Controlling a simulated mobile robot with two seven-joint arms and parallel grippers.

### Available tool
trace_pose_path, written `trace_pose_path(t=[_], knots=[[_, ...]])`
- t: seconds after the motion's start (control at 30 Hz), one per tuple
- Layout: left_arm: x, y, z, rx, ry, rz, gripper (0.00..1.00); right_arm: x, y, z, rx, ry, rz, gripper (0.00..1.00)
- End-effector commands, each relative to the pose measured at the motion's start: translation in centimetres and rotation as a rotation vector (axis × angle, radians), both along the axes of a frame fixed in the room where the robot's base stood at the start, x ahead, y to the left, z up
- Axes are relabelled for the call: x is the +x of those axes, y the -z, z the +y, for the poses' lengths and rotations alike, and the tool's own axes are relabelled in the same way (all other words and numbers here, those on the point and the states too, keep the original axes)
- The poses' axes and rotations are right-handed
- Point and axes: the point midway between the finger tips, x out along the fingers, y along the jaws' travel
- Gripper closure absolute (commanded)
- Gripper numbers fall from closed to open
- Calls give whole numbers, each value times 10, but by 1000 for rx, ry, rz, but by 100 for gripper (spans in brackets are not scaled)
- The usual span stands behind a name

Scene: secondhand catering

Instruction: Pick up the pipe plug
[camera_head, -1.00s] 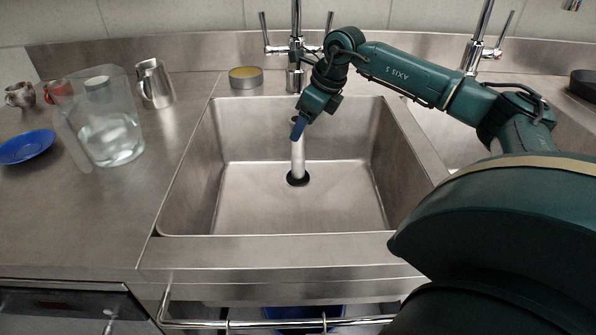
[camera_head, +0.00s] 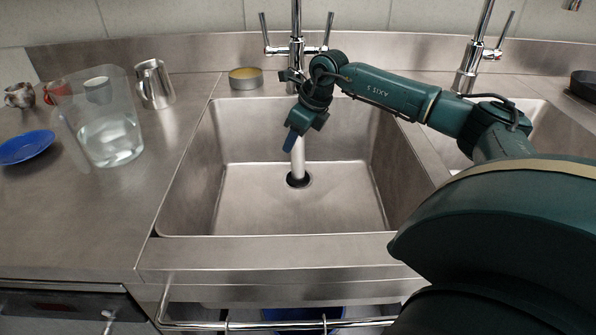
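The pipe plug (camera_head: 298,165) is a white upright tube with a black base, standing in the drain of the left sink basin. My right gripper (camera_head: 290,143) reaches in from the right, pointing down at the tube's upper end. The gripper hides the top of the tube. I cannot tell whether the finger touches it, or whether the fingers are open or shut. My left gripper is not in view.
The steel sink basin (camera_head: 250,200) is otherwise empty, with walls around the plug. A tap (camera_head: 296,50) and a round tin (camera_head: 245,78) stand behind it. A water jug (camera_head: 108,135), metal pitcher (camera_head: 154,85) and blue saucer (camera_head: 25,146) are on the left counter.

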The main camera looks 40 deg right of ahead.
Motion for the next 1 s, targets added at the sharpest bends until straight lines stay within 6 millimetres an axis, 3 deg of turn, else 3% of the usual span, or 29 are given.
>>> trace_pose_path(t=[0.43,1.0], knots=[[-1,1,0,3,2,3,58,0,0,0,0,0,0,99],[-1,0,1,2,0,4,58,1,-9,0,0,1,-5,100]])
